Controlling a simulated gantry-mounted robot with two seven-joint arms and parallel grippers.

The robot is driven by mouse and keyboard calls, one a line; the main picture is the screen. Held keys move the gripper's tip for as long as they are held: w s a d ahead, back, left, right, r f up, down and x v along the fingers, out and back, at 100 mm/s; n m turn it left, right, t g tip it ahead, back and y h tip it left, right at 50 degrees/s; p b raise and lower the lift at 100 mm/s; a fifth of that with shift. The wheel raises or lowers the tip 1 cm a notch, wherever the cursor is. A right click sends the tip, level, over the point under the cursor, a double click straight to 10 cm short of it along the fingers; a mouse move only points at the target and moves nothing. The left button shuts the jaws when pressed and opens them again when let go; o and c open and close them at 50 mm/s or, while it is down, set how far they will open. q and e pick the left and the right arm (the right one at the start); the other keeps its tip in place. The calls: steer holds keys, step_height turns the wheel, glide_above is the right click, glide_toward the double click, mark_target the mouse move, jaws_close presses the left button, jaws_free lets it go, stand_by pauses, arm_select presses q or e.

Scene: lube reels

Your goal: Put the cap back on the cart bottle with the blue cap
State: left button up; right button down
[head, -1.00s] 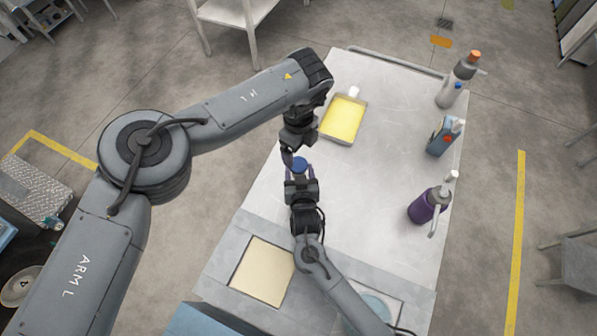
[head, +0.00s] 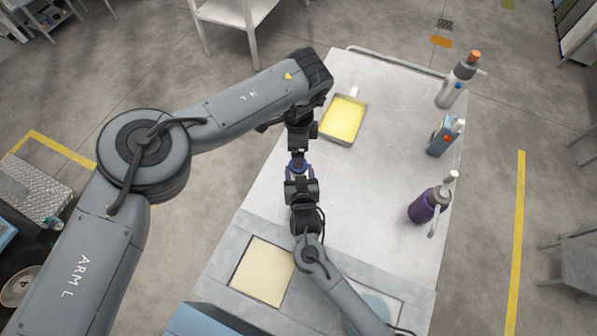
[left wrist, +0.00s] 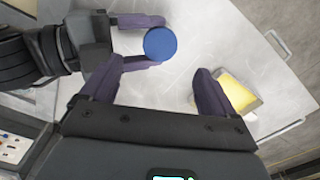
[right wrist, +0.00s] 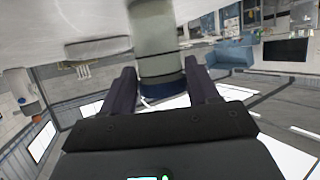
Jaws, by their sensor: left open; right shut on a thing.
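The blue cap (left wrist: 160,44) shows as a round disc from above in the left wrist view. It lies between the fingers of my right gripper (right wrist: 162,72). In the right wrist view a grey-green bottle (right wrist: 157,45) with a dark blue band at its cap end stands between those fingers. My right gripper is shut on this bottle. Whether the cap is fully seated cannot be told. My left gripper (left wrist: 170,70) is open above, with the cap near its left fingertip, off-centre. In the head view (head: 298,157) it partly hides the cap.
On the pale cart top (head: 380,210) stand a yellow-filled tray (head: 342,118), a grey bottle with an orange cap (head: 456,85), a blue container (head: 442,137) and a purple pump bottle (head: 427,207). The cart's middle is clear.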

mark_target(298, 171)
arm_select(q)
steer(key=shift+f, duration=4)
steer(key=shift+c, duration=0.2)
steer(key=c, duration=1)
steer(key=o, duration=1.1)
steer(key=shift+r, duration=2.25)
steer(key=shift+c, duration=0.3)
